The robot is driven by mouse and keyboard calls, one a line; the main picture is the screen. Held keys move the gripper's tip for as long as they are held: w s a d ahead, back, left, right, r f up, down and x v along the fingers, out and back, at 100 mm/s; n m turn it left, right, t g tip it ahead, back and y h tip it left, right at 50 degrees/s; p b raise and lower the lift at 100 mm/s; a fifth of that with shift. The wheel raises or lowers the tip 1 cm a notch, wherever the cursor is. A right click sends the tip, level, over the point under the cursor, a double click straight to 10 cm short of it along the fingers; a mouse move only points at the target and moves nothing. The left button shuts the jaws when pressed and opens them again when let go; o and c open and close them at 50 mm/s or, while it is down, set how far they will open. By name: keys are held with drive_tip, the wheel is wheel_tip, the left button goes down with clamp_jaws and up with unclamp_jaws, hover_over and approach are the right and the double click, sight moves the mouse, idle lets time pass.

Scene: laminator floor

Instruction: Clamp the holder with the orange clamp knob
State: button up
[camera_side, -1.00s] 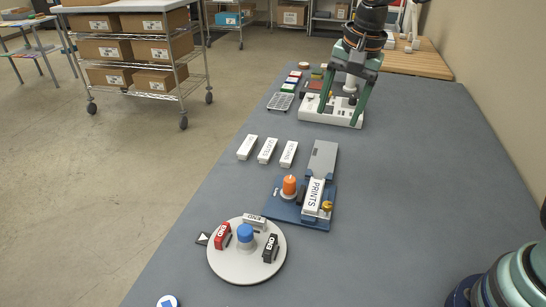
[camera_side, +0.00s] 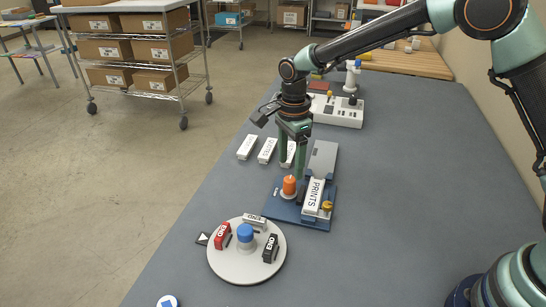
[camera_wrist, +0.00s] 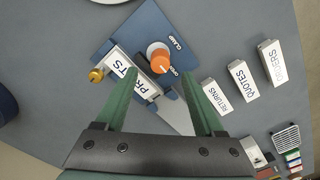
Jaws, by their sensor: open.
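The orange clamp knob (camera_side: 289,185) stands on the left part of the blue fixture base (camera_side: 282,212). The holder, a white block marked PRINTS (camera_side: 314,194), lies on the base just right of the knob. My gripper (camera_side: 292,170) points down just above the knob, with its fingers apart and empty. In the wrist view the knob (camera_wrist: 160,57) shows between and slightly beyond the open fingertips. CLAMP is printed beside the knob, and a second label near it is partly readable. The left finger covers part of the PRINTS holder (camera_wrist: 146,90).
A small brass knob (camera_side: 327,206) sits at the holder's right. White blocks (camera_side: 267,150) lie to the left behind the fixture. A round turntable (camera_side: 225,268) with red, black and grey blocks stands in front. A white panel (camera_side: 338,112) is farther back. The table's right side is clear.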

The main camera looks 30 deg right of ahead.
sight(290, 179)
wheel_tip(290, 179, down, 6)
drive_tip(key=shift+f, duration=0.15)
idle(0.3)
clamp_jaws()
